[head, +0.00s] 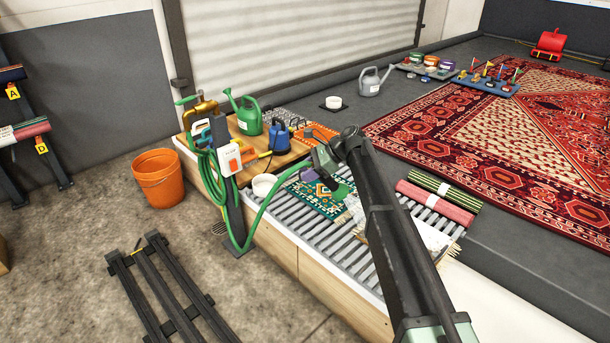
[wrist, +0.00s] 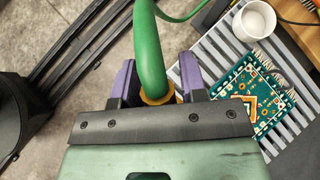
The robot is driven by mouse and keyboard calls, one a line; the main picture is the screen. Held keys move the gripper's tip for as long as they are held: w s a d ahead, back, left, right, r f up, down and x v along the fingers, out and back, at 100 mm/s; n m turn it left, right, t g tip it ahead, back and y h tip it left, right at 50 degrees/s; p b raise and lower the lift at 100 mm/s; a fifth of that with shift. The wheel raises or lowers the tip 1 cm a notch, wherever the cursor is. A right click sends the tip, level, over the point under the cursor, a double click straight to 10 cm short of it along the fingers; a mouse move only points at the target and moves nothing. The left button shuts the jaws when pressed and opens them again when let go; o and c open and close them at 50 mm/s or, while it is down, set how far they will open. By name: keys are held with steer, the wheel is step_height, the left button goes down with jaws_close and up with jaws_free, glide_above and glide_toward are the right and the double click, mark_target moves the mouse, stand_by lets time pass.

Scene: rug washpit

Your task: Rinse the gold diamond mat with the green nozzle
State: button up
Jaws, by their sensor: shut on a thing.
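A teal mat with a gold diamond (head: 317,200) and pale fringes lies on the slatted grate, partly behind my arm in the head view. It also shows at the right of the wrist view (wrist: 272,82), its lower part hidden by my gripper. My gripper (wrist: 160,92) has purple fingers shut around the green nozzle, where the green hose (wrist: 150,45) meets a brass-coloured collar (wrist: 158,98). The nozzle's outlet end is hidden. In the wrist view the held nozzle is left of the mat. I see no water.
A white cup (wrist: 255,22) stands beside the mat. The hose runs from a brass tap (head: 203,106) on a post. A cream fringed mat (head: 432,236) and rolled rugs (head: 437,198) lie to the right. An orange bucket (head: 158,180) stands on the floor.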

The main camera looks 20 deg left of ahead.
steer(key=w+d, duration=0.2)
steer(key=w, duration=0.3)
steer(key=s+d, duration=0.6)
steer(key=d, duration=0.6)
steer(key=s+d, duration=0.6)
steer(key=d, duration=0.6)
steer(key=shift+d, duration=0.3)
stand_by(0.5)
steer(key=shift+r, duration=0.1)
step_height(320, 180, up, 19)
steer(key=p, duration=1.9)
